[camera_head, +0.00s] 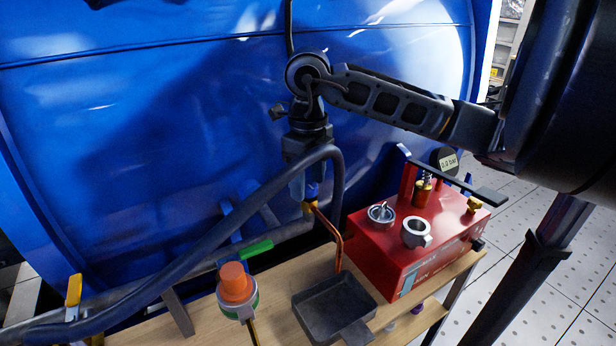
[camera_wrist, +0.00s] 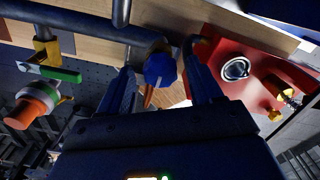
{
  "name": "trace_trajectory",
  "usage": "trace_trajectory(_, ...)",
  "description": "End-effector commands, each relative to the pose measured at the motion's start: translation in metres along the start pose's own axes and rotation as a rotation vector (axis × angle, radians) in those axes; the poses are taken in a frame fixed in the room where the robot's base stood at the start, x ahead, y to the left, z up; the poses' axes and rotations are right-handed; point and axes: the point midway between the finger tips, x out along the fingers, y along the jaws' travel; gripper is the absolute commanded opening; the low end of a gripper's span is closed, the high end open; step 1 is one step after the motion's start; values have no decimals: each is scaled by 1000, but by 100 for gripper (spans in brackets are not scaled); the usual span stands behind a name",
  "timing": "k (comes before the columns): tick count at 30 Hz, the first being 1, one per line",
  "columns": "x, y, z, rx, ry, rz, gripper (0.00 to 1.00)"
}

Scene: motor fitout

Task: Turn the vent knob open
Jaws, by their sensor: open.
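The blue vent knob (camera_wrist: 160,70) sits between the two fingers of my gripper (camera_wrist: 161,62) in the wrist view, with a pale line across its face. My gripper is open, one finger on each side of the knob, and I cannot tell whether either finger touches it. In the head view my gripper (camera_head: 303,178) points down over the knob (camera_head: 313,190), which it partly hides. A copper pipe (camera_head: 330,238) runs from the brass fitting there down towards the dark tray (camera_head: 306,311).
A red pump box (camera_head: 385,258) with a gauge (camera_head: 446,160) reading 0.0 bar stands right on the wooden bench (camera_head: 190,325). A thick grey hose (camera_head: 200,257) curves close to my gripper. A green lever (camera_head: 257,248) and an orange-capped fitting (camera_head: 236,283) are left. The blue tank (camera_head: 130,150) stands behind.

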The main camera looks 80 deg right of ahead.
Motion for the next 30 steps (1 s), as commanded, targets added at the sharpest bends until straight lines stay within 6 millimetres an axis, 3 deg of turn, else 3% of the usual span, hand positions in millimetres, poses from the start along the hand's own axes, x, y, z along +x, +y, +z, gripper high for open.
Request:
trace_trajectory(7, 1, 0, 0, 0, 0, 0, 64)
trace_trajectory(24, 0, 0, 0, 0, 0, 1, 9)
trace_trajectory(30, 2, 0, 0, -11, 0, 0, 9)
